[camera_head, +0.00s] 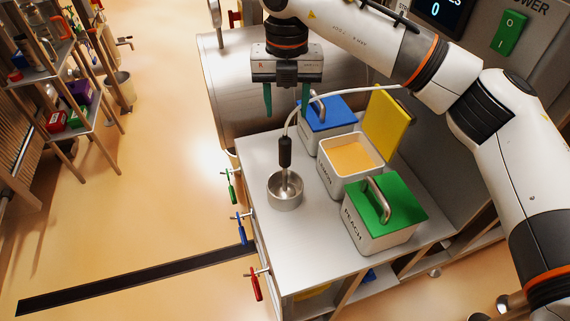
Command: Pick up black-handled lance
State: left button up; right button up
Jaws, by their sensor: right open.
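The black-handled lance (285,152) stands upright with its tip in a round metal cup (284,191) on the grey counter. A pale hose runs from its top up and to the right. My right gripper (286,108) is open and empty, its two green fingers pointing down. In the picture it is above the lance handle, apart from it; the exact height gap is hard to tell. My left gripper is not in view.
Right of the lance stand a blue-lidded bin (327,113), an open bin with yellow lid raised (382,125) holding orange-yellow powder, and a green-lidded bin (392,200). A metal drum (228,100) is behind. Coloured-handled valves (239,222) line the counter's left side.

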aim_at(285, 138)
jog(key=f, duration=0.1)
jog(key=f+p, duration=0.1)
jog(key=f, duration=0.3)
jog(key=shift+s+f, duration=0.15)
jog(key=shift+s, duration=0.1)
jog(key=shift+f+p, duration=0.3)
jog(key=shift+f, duration=0.6)
notch_tip(285, 138, down, 4)
jog(key=shift+w+a+r+p, duration=0.1)
jog(key=shift+a+r+p, duration=0.05)
jog(key=shift+p, duration=0.7)
jog(key=shift+f, duration=0.45)
jog(key=shift+r, duration=0.1)
grip_shut()
